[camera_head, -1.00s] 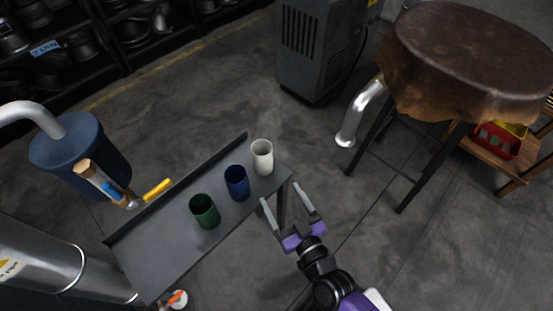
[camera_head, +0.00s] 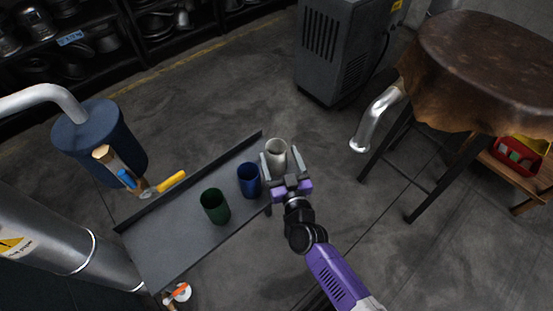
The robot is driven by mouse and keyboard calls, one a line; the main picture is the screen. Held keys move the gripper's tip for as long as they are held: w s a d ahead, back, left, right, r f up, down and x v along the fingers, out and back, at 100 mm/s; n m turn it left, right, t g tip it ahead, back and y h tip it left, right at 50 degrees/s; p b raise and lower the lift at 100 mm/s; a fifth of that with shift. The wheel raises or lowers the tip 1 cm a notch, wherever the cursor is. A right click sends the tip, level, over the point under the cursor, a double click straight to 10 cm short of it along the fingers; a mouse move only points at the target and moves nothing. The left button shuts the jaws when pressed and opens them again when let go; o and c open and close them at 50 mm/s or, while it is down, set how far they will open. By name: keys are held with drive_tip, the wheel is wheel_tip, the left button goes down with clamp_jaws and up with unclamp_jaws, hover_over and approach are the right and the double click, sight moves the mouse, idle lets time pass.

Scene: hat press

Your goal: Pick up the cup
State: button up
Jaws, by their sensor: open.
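Three cups stand upright in a row on a narrow dark grey shelf (camera_head: 165,248). The white cup (camera_head: 276,150) is at the shelf's right end, the blue cup (camera_head: 249,181) is beside it, and the green cup (camera_head: 215,206) is nearest the middle. My gripper (camera_head: 282,161) is open, with one finger on each side of the white cup. Whether the fingers touch the cup, I cannot tell. The lower part of the white cup is partly hidden by my gripper.
A raised lip (camera_head: 195,180) runs along the shelf's back edge. Brushes with a yellow handle (camera_head: 171,182) lie at the lip. A blue canister (camera_head: 100,140) stands at left. A metal pipe (camera_head: 375,118) and a leather-covered stool (camera_head: 485,60) are at right. Open floor lies between.

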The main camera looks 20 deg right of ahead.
sight(274, 146)
drive_tip(key=shift+w+r+b, duration=0.1)
drive_tip(key=shift+w+b, duration=0.3)
drive_tip(key=shift+w, duration=1.95)
drive_tip(key=c, duration=1.5)
drive_tip(key=shift+r, duration=0.1)
wheel_tip(274, 146, up, 20)
drive_tip(key=p, duration=1.6)
drive_tip(key=shift+d, duration=0.2)
